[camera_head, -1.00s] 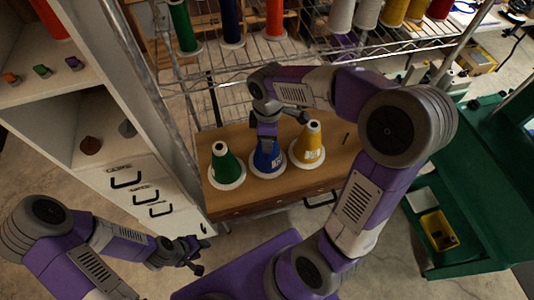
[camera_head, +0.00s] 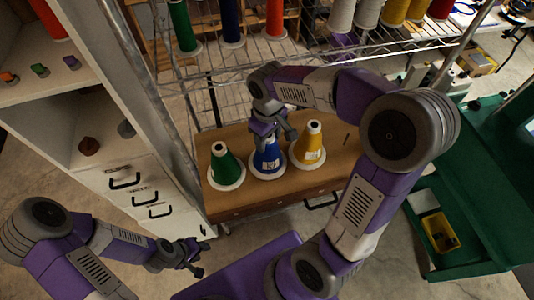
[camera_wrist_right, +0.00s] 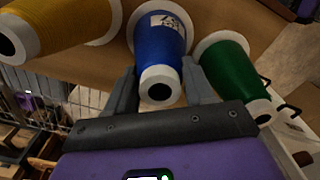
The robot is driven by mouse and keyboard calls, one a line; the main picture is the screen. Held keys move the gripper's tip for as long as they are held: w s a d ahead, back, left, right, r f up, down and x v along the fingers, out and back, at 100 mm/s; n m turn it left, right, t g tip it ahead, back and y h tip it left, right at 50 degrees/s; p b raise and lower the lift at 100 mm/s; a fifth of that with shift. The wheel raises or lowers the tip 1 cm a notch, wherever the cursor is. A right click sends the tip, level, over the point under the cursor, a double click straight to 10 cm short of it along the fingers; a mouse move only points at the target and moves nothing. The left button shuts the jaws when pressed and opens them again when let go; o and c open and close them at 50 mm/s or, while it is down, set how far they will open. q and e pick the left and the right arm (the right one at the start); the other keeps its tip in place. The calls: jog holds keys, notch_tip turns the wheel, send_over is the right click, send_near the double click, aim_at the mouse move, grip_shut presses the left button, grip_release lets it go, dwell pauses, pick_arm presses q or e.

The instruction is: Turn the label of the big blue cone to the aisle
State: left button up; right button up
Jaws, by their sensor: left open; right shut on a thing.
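The big blue cone (camera_head: 268,162) stands upright on the wooden top (camera_head: 226,142), between a green cone (camera_head: 224,170) and a yellow cone (camera_head: 309,147). A white label (camera_head: 271,167) shows on its lower side, facing my head camera. My right gripper (camera_head: 268,138) is shut on the blue cone near its top. In the right wrist view its fingers (camera_wrist_right: 160,78) lie on either side of the blue cone (camera_wrist_right: 160,48), with the label on the cone's far part. My left gripper (camera_head: 193,262) is open and empty, low at the left, away from the cones.
The green and yellow cones stand close on both sides of the blue one. A wire rack (camera_head: 300,55) with more cones is behind. A white drawer unit (camera_head: 140,187) stands left, and a green cart (camera_head: 466,193) right.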

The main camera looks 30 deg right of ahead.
jog(key=shift+f, duration=0.2)
jog(key=o, duration=1.1)
jog(key=shift+c, duration=0.2)
notch_tip(320, 180, up, 8)
jog(key=shift+f, duration=0.2)
jog(key=shift+s, duration=0.1)
